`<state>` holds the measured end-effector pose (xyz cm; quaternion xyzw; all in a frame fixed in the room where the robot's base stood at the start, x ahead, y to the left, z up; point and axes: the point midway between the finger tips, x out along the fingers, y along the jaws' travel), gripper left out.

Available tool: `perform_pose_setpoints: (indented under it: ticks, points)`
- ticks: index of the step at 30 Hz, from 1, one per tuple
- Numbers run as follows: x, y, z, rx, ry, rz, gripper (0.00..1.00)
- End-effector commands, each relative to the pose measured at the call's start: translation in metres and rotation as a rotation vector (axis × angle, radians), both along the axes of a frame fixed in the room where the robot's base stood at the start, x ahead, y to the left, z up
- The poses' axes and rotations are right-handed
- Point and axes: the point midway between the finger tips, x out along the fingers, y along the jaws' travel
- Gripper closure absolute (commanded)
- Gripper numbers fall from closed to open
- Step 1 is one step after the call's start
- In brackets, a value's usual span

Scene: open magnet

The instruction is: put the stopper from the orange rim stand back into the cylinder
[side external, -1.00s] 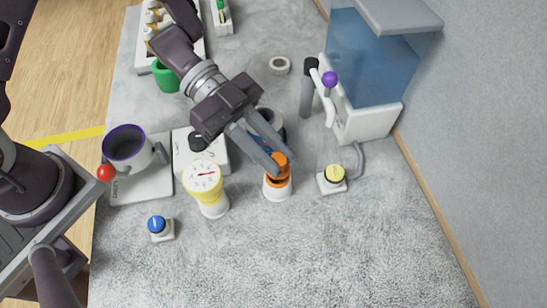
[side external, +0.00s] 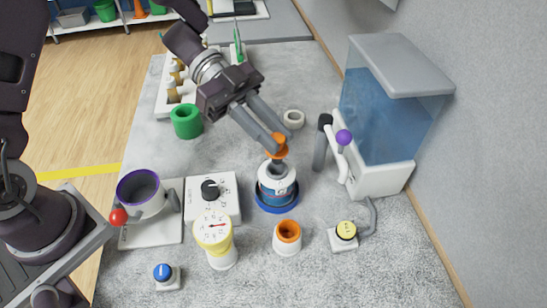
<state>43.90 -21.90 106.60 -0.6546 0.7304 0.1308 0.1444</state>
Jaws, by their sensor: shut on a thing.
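The stopper (side external: 277,146) has an orange top and a dark grey lower part. My gripper (side external: 274,147) is shut on its orange top from the upper left. The stopper is upright over the cylinder (side external: 277,189), a white vessel with a dark mouth and a blue base. The grey lower part overlaps the cylinder's mouth in the picture; I cannot tell whether it is inside or just above. The orange rim stand (side external: 288,236), a white cup with an orange ring, stands empty in front of the cylinder.
A control box with a black knob (side external: 210,188) and a yellow-rimmed dial (side external: 213,232) stand left of the cylinder. A lever with a purple ball (side external: 344,137) and a water tank (side external: 383,115) are to the right. A yellow button (side external: 346,230) sits front right.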

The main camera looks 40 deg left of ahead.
Motion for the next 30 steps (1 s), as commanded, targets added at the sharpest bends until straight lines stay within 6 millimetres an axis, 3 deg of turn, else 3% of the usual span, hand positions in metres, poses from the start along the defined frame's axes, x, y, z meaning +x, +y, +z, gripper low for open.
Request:
perform_pose_setpoints:
  ticks: [7,18,19,22,30]
  points:
    - [0.0,0.0,-0.042,-0.001,0.001,0.0,1.0]
    - [0.0,0.0,-0.048,0.0,-0.002,0.0,1.0]
    - [0.0,0.0,-0.048,0.0,-0.002,0.0,0.77]
    - [0.0,0.0,-0.048,0.0,-0.002,0.0,0.59]
    - [0.0,0.0,-0.047,0.0,-0.003,0.0,0.59]
